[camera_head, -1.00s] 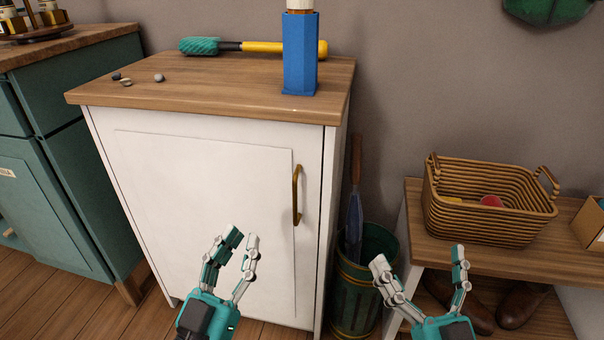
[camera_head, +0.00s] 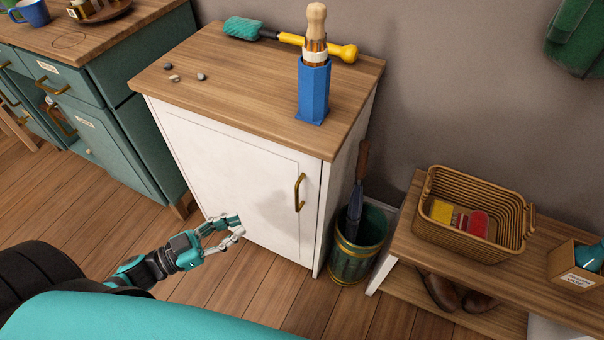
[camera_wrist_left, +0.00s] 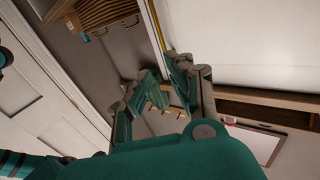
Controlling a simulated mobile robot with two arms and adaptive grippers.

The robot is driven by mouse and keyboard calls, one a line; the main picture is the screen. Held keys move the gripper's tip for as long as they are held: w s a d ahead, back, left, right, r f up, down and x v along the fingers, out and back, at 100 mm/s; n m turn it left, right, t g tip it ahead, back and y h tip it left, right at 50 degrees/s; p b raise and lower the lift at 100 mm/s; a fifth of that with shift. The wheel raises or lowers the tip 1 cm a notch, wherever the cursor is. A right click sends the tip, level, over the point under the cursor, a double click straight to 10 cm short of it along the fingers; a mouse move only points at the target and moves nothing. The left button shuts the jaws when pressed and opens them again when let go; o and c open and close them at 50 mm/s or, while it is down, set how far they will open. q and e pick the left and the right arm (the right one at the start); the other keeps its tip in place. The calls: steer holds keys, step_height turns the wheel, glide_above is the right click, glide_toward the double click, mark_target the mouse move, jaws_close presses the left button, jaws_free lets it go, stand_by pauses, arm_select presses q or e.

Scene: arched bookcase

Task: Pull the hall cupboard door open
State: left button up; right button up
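The white hall cupboard (camera_head: 230,140) has a wooden top, and its front door (camera_head: 235,175) is closed flush in the frame. A brass handle (camera_head: 299,192) stands upright near the door's right edge. My left gripper (camera_head: 240,226) is in front of the lower left part of the door, left of and below the handle and apart from it. Its fingers are parted and hold nothing. In the left wrist view the two fingers (camera_wrist_left: 162,68) also show a gap with nothing gripped. My right gripper is not in the head view.
A blue holder (camera_head: 313,92), a yellow-handled duster (camera_head: 290,40) and small stones (camera_head: 175,78) are on the cupboard top. A green bin (camera_head: 356,250) with an umbrella stands close right of the cupboard. A bench (camera_head: 400,235) with a basket is further right. Floor in front is clear.

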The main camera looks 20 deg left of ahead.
arm_select(q)
steer(key=b, duration=0.1)
glide_above(297, 209)
steer(key=shift+w+a+f, duration=0.1)
steer(key=shift+w+f, duration=0.15)
steer(key=shift+w, duration=0.05)
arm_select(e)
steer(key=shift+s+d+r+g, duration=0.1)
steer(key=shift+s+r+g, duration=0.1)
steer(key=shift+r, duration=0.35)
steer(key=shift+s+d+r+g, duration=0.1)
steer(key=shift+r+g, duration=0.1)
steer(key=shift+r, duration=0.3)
arm_select(q)
steer(key=shift+c, duration=0.4)
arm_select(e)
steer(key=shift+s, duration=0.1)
arm_select(q)
jaws_close()
